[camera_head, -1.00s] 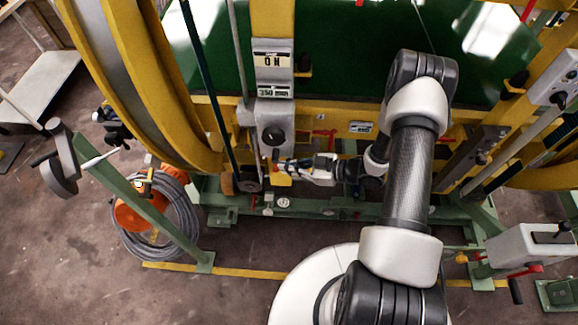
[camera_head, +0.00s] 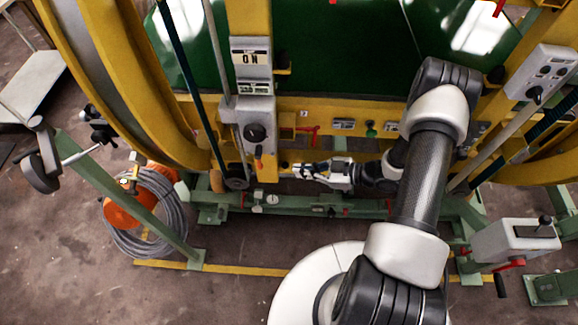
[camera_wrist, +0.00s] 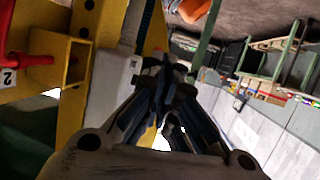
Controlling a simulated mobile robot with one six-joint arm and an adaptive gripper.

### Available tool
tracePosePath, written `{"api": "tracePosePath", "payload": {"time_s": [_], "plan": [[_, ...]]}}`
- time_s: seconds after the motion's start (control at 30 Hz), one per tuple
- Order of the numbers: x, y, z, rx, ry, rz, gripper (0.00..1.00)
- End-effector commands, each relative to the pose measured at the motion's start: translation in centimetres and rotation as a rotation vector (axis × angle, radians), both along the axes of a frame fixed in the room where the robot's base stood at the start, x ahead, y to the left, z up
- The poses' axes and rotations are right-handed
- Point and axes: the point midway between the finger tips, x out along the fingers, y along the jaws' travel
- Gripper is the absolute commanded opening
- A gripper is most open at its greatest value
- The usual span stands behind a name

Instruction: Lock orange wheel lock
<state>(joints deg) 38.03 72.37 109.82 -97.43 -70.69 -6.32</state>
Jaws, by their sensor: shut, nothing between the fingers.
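A small orange lever (camera_head: 258,160) hangs below a black round knob (camera_head: 255,132) on a grey box on the yellow upright, in the head view. It looks like the wheel lock, and it points about straight down. My gripper (camera_head: 287,170) is shut and empty, just right of the lever and a little lower, with a small gap in the picture. In the wrist view my dark fingers (camera_wrist: 168,72) are together beside a grey surface. The lever cannot be made out there.
A large yellow ring (camera_head: 110,70) stands at left. A red handle (camera_head: 305,134) sits above my gripper on the yellow crossbeam. A green base beam (camera_head: 330,205) runs below. An orange reel with grey hose (camera_head: 150,210) lies on the floor at left.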

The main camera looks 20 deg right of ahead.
Motion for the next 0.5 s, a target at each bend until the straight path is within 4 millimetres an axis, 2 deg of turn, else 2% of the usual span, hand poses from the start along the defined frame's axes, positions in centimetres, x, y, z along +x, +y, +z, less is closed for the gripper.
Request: {"api": "tracePosePath", "payload": {"time_s": [0.03,0.2,0.5], "plan": [[-0.4,-1.0,0.1,-0.001,0.0,-0.007,0.0],[-1.4,-2.7,0.0,-0.001,0.0,-0.005,0.0],[-1.7,-3.2,0.0,0.0,0.0,-0.002,0.0]]}}
